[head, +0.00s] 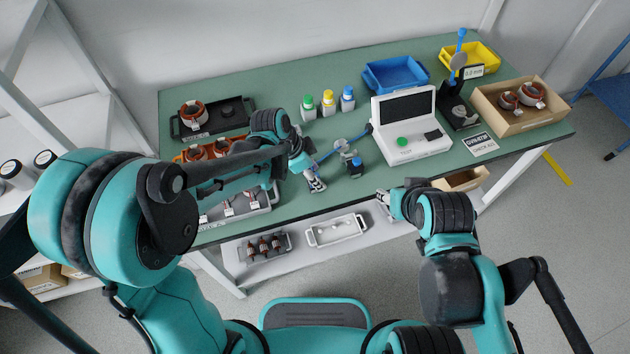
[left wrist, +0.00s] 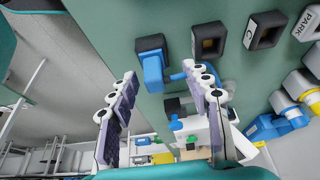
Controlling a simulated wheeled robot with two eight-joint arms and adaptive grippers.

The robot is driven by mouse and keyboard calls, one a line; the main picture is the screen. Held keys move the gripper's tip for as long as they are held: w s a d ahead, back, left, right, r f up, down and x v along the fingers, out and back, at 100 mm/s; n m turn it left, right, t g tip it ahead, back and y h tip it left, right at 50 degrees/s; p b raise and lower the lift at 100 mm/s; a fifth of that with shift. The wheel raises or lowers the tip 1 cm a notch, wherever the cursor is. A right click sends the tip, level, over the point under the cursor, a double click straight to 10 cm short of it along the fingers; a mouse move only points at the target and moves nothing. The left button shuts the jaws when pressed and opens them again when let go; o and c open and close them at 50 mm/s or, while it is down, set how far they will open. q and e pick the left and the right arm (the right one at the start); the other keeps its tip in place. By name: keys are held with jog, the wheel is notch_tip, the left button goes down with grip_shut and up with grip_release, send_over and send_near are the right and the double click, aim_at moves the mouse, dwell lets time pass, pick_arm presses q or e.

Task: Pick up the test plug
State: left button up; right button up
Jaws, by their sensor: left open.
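The test plug looks like the blue block (left wrist: 152,72) seated in a dark socket block in the left wrist view. A small blue-and-black piece (head: 356,164) at the middle of the green table in the head view appears to be the same plug. My left gripper (head: 316,184) hangs near the table, left of the plug, open. In the left wrist view my left gripper (left wrist: 160,98) has its two white-and-grey fingers spread, with nothing between them; the plug shows beyond the gap. My right gripper (head: 383,196) is by the front table edge, too small to read.
Dark socket blocks (left wrist: 208,40) stand beside the plug, near labels C and PARK. A white tester (head: 412,140) stands right of the plug. Bottles (head: 328,103) and a blue bin (head: 395,72) stand behind. Trays with copper-wound stators (head: 195,113) are at left.

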pick_arm(q)
jog(key=shift+r, duration=0.1)
jog(key=c, duration=1)
jog(key=shift+c, duration=0.2)
